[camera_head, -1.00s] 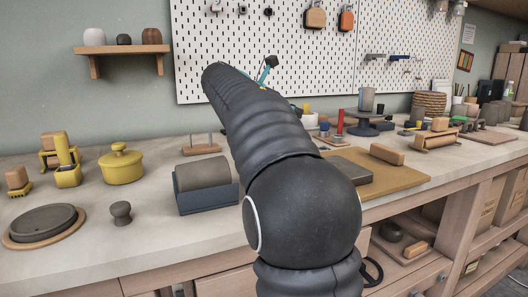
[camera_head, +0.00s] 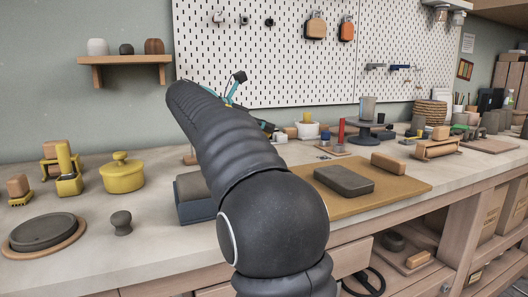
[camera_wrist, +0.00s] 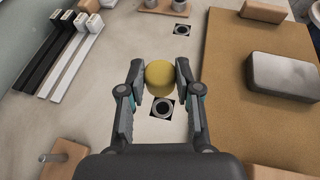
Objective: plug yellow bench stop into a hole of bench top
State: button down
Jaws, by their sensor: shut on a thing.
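In the wrist view my gripper (camera_wrist: 160,78) is shut on the yellow bench stop (camera_wrist: 159,74), a round yellow peg seen from above between the two fingertips. A hole (camera_wrist: 162,108) with a dark square around it shows in the pale bench top (camera_wrist: 118,75), just below the stop in the picture. A second hole (camera_wrist: 182,30) lies farther up. I cannot tell how high the stop is above the bench. In the head view my arm hides the stop and most of the gripper; the bench top (camera_head: 165,235) also shows there.
A tan board (camera_wrist: 235,125) with a grey block (camera_wrist: 283,76) lies right of the gripper. Black and white bars (camera_wrist: 62,55) lie to the left. A wooden piece with a peg (camera_wrist: 62,158) is at lower left. Bare bench surrounds the nearer hole.

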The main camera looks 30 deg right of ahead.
jog(key=shift+f+b, duration=1.35)
jog(key=shift+f, duration=1.4)
jog(key=shift+p, duration=1)
jog(key=shift+f, duration=0.4)
jog(key=shift+f+b, duration=0.3)
jog(key=shift+f, duration=0.8)
jog(key=c, duration=0.7)
grip_release()
